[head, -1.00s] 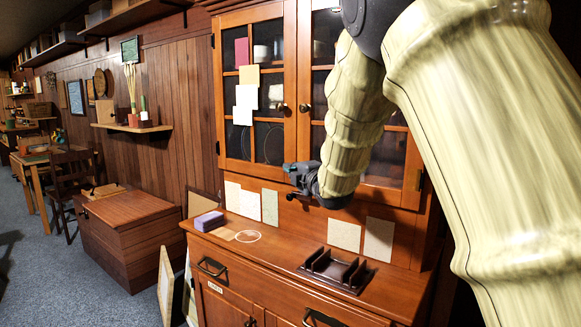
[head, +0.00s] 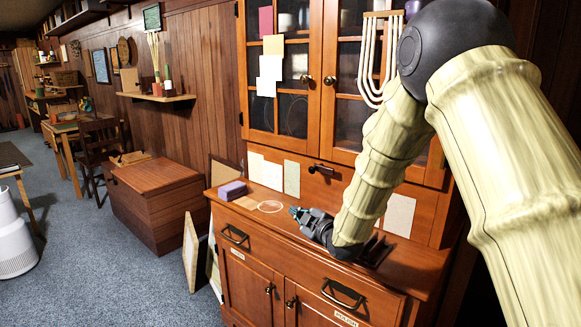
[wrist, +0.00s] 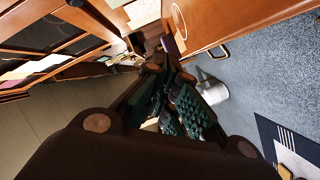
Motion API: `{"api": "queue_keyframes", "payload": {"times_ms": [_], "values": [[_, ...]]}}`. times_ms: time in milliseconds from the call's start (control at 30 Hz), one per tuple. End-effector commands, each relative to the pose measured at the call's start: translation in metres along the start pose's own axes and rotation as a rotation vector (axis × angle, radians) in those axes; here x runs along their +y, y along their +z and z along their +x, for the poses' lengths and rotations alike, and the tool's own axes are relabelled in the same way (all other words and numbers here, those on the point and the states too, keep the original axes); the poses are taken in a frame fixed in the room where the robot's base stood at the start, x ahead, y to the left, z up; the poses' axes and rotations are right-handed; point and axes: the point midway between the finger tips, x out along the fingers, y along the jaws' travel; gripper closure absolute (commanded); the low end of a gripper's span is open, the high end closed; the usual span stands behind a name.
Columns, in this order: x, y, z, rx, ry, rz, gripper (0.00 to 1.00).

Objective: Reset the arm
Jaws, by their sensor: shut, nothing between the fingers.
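My gripper (head: 297,213) is shut and empty in the head view. It is above the counter of the wooden hutch (head: 284,232), pointing left, with the white ring and the purple block beyond its tips. My pale, ribbed arm covers the right side of that view and hides part of the hutch. In the wrist view my gripper's dark green finger pads (wrist: 172,97) are close together, with nothing seen between them.
A purple block (head: 232,190) and a white ring (head: 270,206) lie on the counter. A dark rack (head: 377,250) is partly behind my wrist. Glass doors (head: 279,85) rise behind. A wooden chest (head: 155,205) stands left. Carpet (head: 85,270) is open at the lower left.

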Motion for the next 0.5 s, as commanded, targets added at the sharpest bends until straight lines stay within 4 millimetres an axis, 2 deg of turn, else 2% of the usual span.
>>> {"api": "queue_keyframes", "payload": {"times_ms": [33, 167, 233, 367, 500], "values": [[-0.019, 0.004, 0.001, 0.001, -0.02, 0.063, 1.0], [-0.07, 0.023, -0.004, -0.016, -0.064, 0.221, 1.0], [-0.099, 0.041, -0.012, -0.05, -0.092, 0.302, 1.0], [-0.148, 0.076, -0.033, -0.134, -0.136, 0.416, 1.0], [-0.195, 0.114, -0.061, -0.239, -0.176, 0.514, 1.0]]}}
